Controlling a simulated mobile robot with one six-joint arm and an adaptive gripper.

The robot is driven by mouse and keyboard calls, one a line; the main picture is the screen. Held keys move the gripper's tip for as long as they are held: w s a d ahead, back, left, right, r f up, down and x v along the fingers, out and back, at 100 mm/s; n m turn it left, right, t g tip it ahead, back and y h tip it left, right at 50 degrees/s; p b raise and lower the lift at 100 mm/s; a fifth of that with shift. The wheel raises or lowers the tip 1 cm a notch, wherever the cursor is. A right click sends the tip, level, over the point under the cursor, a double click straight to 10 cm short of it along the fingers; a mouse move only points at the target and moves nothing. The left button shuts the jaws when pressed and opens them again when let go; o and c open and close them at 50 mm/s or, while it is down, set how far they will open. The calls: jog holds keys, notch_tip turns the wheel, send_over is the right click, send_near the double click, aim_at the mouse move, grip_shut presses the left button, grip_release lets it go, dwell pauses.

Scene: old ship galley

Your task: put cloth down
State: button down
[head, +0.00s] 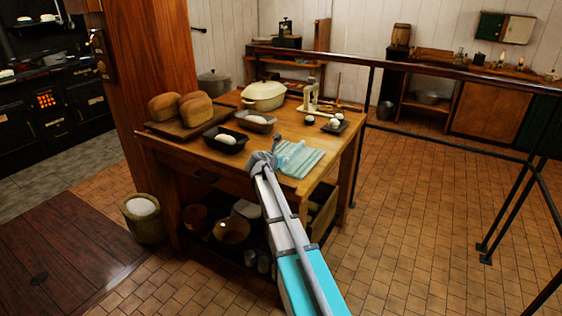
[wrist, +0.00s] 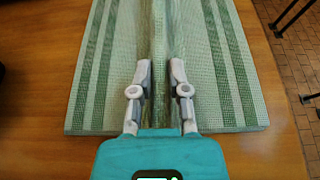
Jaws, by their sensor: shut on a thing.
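The cloth (head: 306,163) is pale green with darker green stripes and lies on the wooden table's front right part. In the wrist view the cloth (wrist: 215,65) spreads across the table top, with a raised fold running along its middle. My gripper (wrist: 160,75) is over the cloth, its two fingers on either side of that fold and shut on it. In the head view my gripper (head: 284,158) reaches the cloth's left part, and my arm hides some of the table's front edge.
The wooden table (head: 283,183) also bears loaves (head: 195,110) on a board, dark tins (head: 224,140) with dough, a cream pot (head: 264,95) and a small dark tray (head: 335,126). A metal railing (head: 365,95) stands behind and right.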

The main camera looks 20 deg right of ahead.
jog(key=shift+f, duration=0.2)
jog(key=c, duration=0.6)
grip_release()
jog(key=shift+r, duration=0.1)
jog(key=shift+a+r, duration=0.1)
jog(key=shift+r, duration=0.1)
jog(key=p+v, duration=0.4)
jog(key=v, duration=0.8)
jog(key=shift+p, duration=0.3)
